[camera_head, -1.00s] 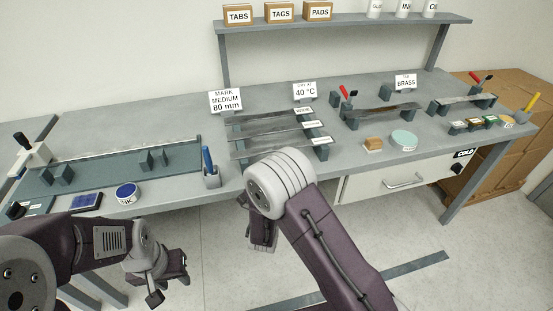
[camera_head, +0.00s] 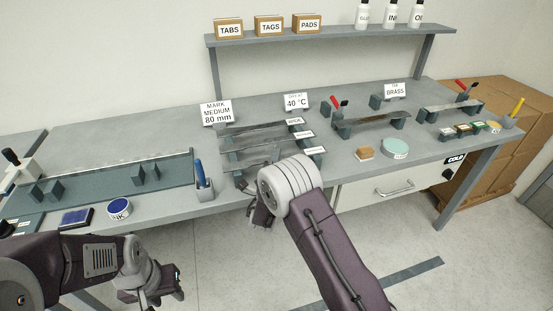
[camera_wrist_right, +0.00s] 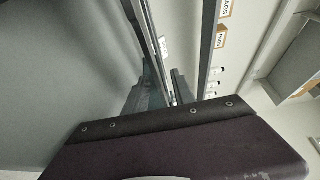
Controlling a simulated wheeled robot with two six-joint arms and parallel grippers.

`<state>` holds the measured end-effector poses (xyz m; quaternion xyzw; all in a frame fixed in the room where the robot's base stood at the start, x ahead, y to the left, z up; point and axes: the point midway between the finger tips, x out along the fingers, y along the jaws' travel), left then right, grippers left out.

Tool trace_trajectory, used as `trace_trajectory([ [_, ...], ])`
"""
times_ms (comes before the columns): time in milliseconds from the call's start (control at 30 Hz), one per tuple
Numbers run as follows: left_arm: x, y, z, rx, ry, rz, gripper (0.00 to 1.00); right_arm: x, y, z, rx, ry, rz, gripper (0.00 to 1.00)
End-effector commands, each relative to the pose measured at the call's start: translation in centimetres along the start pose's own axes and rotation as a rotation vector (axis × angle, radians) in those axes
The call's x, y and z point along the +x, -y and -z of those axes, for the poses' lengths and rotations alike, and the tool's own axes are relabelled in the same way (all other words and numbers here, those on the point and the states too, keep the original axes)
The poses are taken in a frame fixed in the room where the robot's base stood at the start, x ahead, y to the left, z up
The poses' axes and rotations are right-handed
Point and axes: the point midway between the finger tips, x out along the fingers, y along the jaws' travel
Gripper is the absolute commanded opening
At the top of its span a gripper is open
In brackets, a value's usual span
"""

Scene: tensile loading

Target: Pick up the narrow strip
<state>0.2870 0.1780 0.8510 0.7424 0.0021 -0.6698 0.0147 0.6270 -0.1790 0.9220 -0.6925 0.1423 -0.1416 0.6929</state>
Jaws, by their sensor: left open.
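Three flat metal strips lie one behind another across a rack on the bench: a back strip (camera_head: 262,130), a middle strip (camera_head: 262,143) and a front strip (camera_head: 255,160). Each has a small white label at its right end, too small to read surely, so I cannot tell which is the narrow one. My right gripper (camera_head: 261,214) hangs by the bench's front edge below the rack, partly hidden by my arm; its jaws are unclear. My left gripper (camera_head: 165,289) is open and empty, low in front of the bench.
A blue-handled tool in a holder (camera_head: 203,182) stands left of the rack. A long fixture (camera_head: 100,190), an ink pot (camera_head: 119,207) and a blue pad (camera_head: 76,217) are further left.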

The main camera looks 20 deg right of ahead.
Motion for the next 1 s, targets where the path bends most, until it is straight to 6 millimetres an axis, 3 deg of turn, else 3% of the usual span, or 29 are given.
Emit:
trace_trajectory([
  [67, 0.0, 0.0, 0.0, 0.0, 0.0, 0.0, 0.4, -0.02, 0.01, 0.0, 0.0, 0.0, 0.0, 0.31],
  [167, 0.0, 0.0, 0.0, 0.0, 0.0, 0.0, 0.4, -0.03, 0.02, 0.0, 0.0, 0.0, 0.0, 0.03],
  [200, 0.0, 0.0, 0.0, 0.0, 0.0, 0.0, 0.4, -0.04, 0.02, 0.0, 0.0, 0.0, 0.0, 0.0],
  [1000, 0.0, 0.0, 0.0, 0.0, 0.0, 0.0, 0.4, -0.05, 0.0, 0.04, 0.001, -0.001, 0.0, 0.0],
])
